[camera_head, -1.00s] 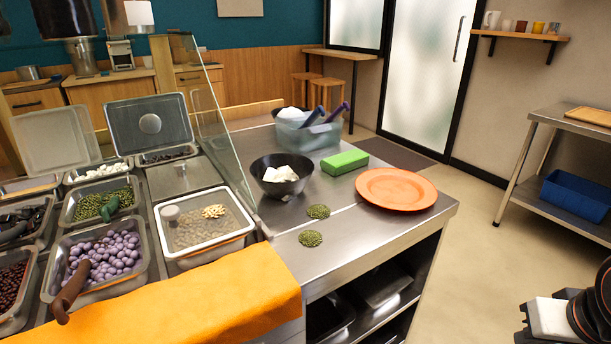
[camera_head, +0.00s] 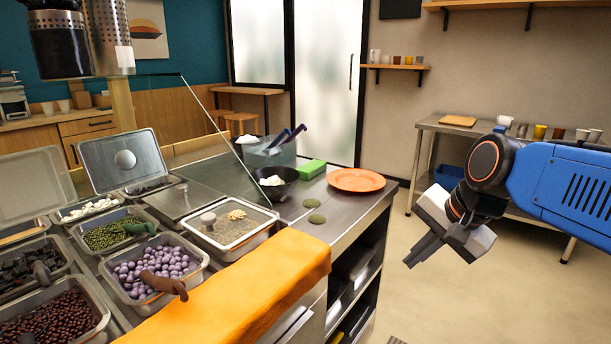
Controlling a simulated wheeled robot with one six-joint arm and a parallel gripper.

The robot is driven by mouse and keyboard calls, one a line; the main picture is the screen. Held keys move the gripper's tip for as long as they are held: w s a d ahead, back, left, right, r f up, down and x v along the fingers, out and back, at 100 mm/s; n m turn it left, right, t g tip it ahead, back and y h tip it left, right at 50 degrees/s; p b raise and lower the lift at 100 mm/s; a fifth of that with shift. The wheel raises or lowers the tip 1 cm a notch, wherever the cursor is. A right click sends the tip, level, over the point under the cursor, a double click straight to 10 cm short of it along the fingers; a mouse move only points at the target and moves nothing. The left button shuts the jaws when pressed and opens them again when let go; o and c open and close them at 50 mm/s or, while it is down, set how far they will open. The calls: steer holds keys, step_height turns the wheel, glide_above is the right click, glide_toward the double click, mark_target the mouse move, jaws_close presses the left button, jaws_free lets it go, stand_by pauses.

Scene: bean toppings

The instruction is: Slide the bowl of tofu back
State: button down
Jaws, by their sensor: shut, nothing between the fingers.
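The dark bowl (camera_head: 284,190) stands on the metal counter, just right of the glass guard, with white tofu (camera_head: 271,181) in it. My gripper (camera_head: 417,258) hangs in the air at the right of the view, over the floor beside the counter. It points down and left, its fingers are together, and it holds nothing. It is well apart from the bowl.
An orange plate (camera_head: 357,180), a green block (camera_head: 312,169) and a clear bin (camera_head: 268,152) with purple-handled tools surround the bowl. The glass guard (camera_head: 205,125) stands left. An orange cloth (camera_head: 240,290) covers the near edge.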

steer(key=w+a+r+m+y, duration=0.2)
steer(key=w+a+r+m, duration=0.5)
steer(key=w, duration=0.4)
steer(key=w+a+r+m+y, duration=0.3)
steer(key=w+a+r+m, duration=0.2)
steer(key=w+r+m, duration=0.4)
steer(key=shift+n, duration=0.4)
steer(key=x, duration=0.3)
steer(key=d+x, duration=0.1)
steer(key=x, duration=0.3)
steer(key=f+x, duration=0.1)
steer(key=x, duration=0.2)
steer(key=shift+w+d+f, duration=0.1)
steer(key=shift+w+f, duration=0.25)
steer(key=w+a, duration=0.1)
steer(key=a, duration=0.1)
steer(key=shift+w+a+f, duration=0.3)
steer(key=shift+w, duration=0.1)
steer(key=shift+w+a, duration=0.35)
steer(key=shift+a, duration=0.2)
glide_above(269, 182)
steer(key=shift+a, duration=0.1)
